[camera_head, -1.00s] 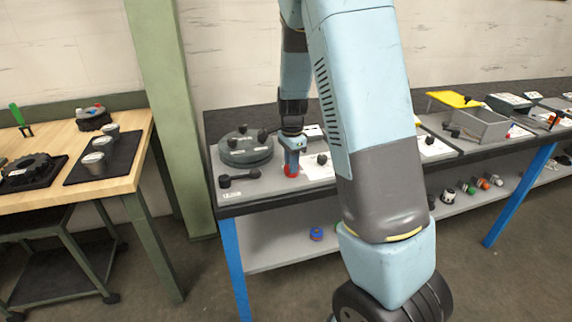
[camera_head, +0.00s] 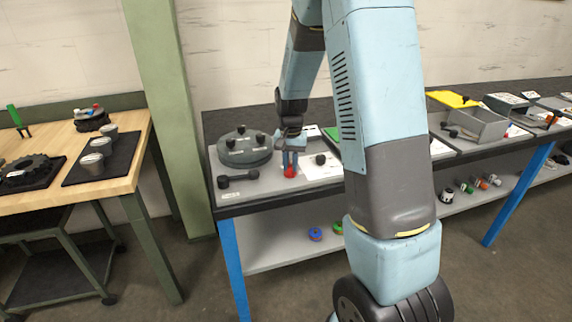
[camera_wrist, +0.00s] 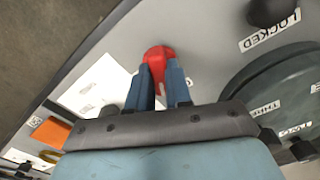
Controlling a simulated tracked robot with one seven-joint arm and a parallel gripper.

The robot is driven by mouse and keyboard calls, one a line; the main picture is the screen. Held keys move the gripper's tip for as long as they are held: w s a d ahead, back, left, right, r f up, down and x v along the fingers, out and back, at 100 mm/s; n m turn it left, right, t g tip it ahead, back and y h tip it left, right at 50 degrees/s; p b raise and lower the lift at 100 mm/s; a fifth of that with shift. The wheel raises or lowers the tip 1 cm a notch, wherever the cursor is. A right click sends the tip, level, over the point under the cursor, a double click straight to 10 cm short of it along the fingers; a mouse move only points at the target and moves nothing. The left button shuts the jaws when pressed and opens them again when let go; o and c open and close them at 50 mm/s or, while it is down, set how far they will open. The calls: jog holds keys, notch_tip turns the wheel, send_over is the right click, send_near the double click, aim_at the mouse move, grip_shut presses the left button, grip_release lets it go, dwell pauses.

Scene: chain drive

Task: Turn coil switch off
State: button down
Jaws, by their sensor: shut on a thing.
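A red switch handle (camera_head: 290,171) stands on the grey panel (camera_head: 265,192) at the front left of the dark bench. It also shows in the wrist view (camera_wrist: 158,56) as a rounded red piece. My gripper (camera_head: 291,164) points down at it from above. In the wrist view, the two blue fingers of my gripper (camera_wrist: 158,74) are closed on the red handle from both sides. The fingers hide its lower part. I cannot read a label that names it as the coil switch.
A dark round disc (camera_head: 245,150) with several black knobs sits left of my gripper. A black lever (camera_head: 238,179) lies in front of the disc, by a "LOCKED" label (camera_wrist: 269,31). A white sheet (camera_head: 320,166) and a black knob (camera_head: 321,159) are close on the right.

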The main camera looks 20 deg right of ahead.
aim_at(290, 164)
jog(key=n, duration=0.4)
jog(key=shift+w+d+r+n, duration=0.1)
jog(key=shift+w+n, duration=0.05)
jog(key=shift+n, duration=0.55)
jog(key=c, duration=1)
grip_release()
jog(key=shift+c, duration=0.2)
notch_tip(290, 164, up, 14)
jog(key=shift+f, duration=0.2)
